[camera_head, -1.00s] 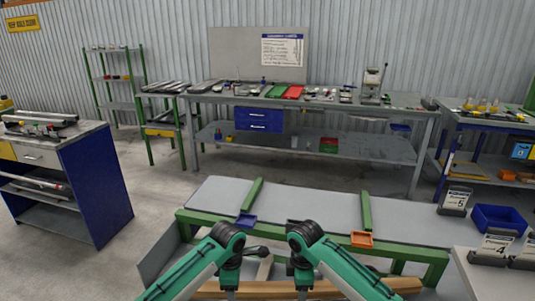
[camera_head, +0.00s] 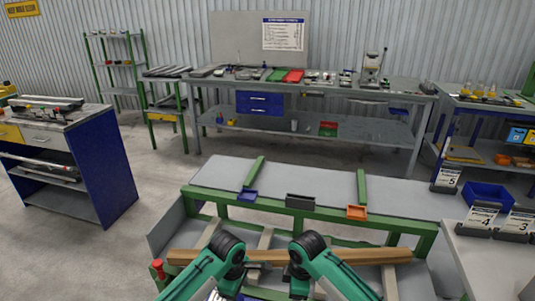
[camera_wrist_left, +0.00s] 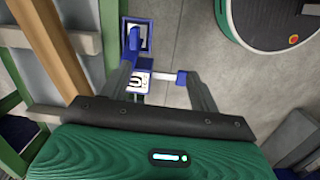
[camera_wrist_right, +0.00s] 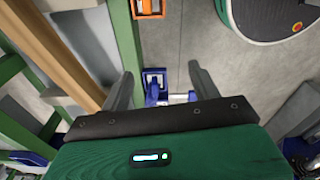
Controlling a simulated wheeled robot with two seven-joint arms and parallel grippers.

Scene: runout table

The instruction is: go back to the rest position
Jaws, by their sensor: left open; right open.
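My left gripper (camera_wrist_left: 165,90) is open and empty in the left wrist view, its two dark fingers apart above the floor. My right gripper (camera_wrist_right: 160,88) is also open and empty in the right wrist view. Blue parts below show between the fingers in both wrist views. In the head view both green arms come in from the bottom, bent at dark joints, in front of the runout table (camera_head: 310,182).
The runout table has a green frame, with a blue tray (camera_head: 247,195), a dark grey tray (camera_head: 300,202) and an orange tray (camera_head: 357,212) at its front edge. A wooden beam (camera_head: 350,256) lies low in front. Number signs (camera_head: 481,217) stand at right. A blue cabinet (camera_head: 100,170) stands at left.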

